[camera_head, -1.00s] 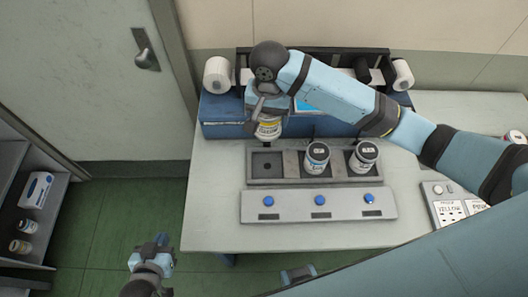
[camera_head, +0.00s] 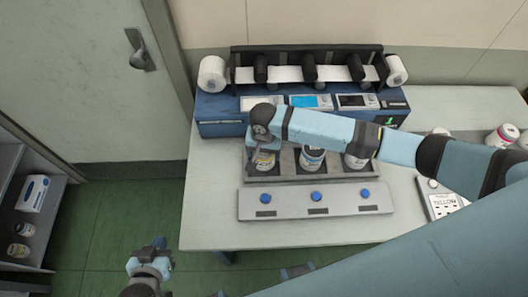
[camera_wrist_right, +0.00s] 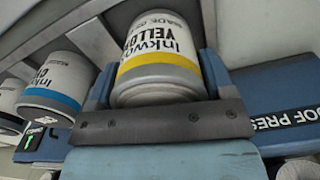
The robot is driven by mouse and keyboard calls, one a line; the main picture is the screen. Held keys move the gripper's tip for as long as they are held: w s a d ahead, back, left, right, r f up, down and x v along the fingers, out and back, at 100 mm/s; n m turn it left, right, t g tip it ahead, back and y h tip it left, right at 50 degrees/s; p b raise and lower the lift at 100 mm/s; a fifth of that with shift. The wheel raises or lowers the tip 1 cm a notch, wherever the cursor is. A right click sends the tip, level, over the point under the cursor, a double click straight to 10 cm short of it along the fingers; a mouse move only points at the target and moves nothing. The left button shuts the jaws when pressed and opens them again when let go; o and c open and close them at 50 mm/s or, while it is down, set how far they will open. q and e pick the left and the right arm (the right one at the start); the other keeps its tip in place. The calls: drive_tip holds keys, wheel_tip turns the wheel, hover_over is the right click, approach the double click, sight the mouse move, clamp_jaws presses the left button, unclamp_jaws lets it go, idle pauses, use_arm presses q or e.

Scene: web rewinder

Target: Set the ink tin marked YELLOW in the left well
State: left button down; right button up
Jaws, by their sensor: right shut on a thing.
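The YELLOW ink tin (camera_head: 262,160), white with a yellow band, is at the left well of the grey three-well tray (camera_head: 283,178). My right gripper (camera_head: 262,146) is shut on it from above, and the wrist view shows the tin (camera_wrist_right: 158,62) between its two blue fingers. The tin's base is hidden, so I cannot tell whether it rests on the well floor. A blue-banded tin (camera_head: 311,158) stands in the middle well and another tin (camera_head: 355,161) in the right well, partly behind my arm. My left gripper (camera_head: 150,258) hangs away from the table's front left; its jaw state is unclear.
A panel with blue buttons (camera_head: 316,212) lies in front of the tray. The blue press (camera_head: 222,113) with white rolls stands behind it. More tins (camera_head: 503,135) and a marked plate (camera_head: 446,203) are at the right. The table's left front is bare.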

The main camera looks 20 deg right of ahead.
drive_tip(key=shift+f, duration=0.55)
drive_tip(key=shift+f, duration=0.1)
drive_tip(key=o, duration=1.2)
wheel_tip(320, 180, up, 12)
drive_tip(key=shift+r, duration=0.1)
